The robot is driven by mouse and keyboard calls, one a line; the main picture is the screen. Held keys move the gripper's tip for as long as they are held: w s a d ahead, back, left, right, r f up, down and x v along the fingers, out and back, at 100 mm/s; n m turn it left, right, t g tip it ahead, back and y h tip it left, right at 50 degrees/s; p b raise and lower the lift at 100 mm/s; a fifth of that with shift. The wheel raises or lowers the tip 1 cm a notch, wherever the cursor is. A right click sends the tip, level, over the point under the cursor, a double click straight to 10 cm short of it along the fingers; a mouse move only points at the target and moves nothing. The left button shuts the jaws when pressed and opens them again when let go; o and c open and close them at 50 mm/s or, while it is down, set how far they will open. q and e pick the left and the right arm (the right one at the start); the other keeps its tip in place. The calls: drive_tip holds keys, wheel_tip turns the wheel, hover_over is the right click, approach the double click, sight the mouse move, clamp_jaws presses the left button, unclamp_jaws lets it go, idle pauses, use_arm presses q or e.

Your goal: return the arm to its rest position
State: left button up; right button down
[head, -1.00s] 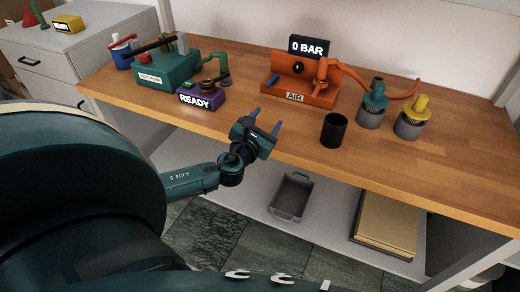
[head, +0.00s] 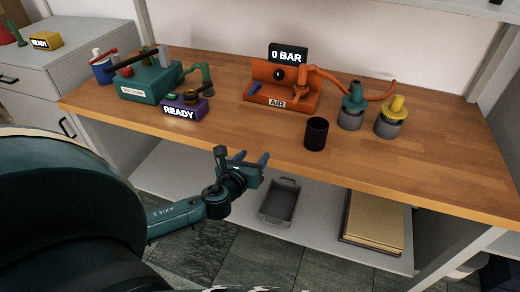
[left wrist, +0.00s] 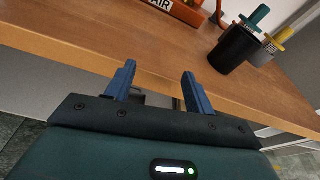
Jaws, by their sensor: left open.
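My left gripper (head: 252,158) is in front of the wooden table's front edge, its blue fingers apart and empty. In the left wrist view the two blue fingers (left wrist: 157,85) also stand apart with nothing between them, in front of the table edge. My left arm comes in from the lower left of the head view. My right gripper does not show in any view.
The wooden table (head: 420,172) bears a black cup (head: 316,134) near its front edge, an orange AIR station (head: 283,97), a teal press (head: 150,84) and a purple READY box (head: 184,110). A grey bin (head: 281,203) sits on the shelf below.

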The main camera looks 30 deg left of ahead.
use_arm(q)
drive_tip(key=s+d+f+n+g+h, duration=0.2)
drive_tip(key=s+d+n, duration=0.7)
drive_tip(key=n, duration=0.5)
drive_tip(key=s+d+f+n+g+h, duration=0.2)
drive_tip(key=s+d+f+n+h, duration=0.2)
drive_tip(key=s+d+n, duration=0.5)
wheel_tip(320, 180, down, 3)
drive_tip(key=n, duration=0.5)
drive_tip(key=shift+s+d+r+n, duration=0.15)
drive_tip(key=shift+d+n, duration=0.05)
drive_tip(key=shift+n, duration=0.1)
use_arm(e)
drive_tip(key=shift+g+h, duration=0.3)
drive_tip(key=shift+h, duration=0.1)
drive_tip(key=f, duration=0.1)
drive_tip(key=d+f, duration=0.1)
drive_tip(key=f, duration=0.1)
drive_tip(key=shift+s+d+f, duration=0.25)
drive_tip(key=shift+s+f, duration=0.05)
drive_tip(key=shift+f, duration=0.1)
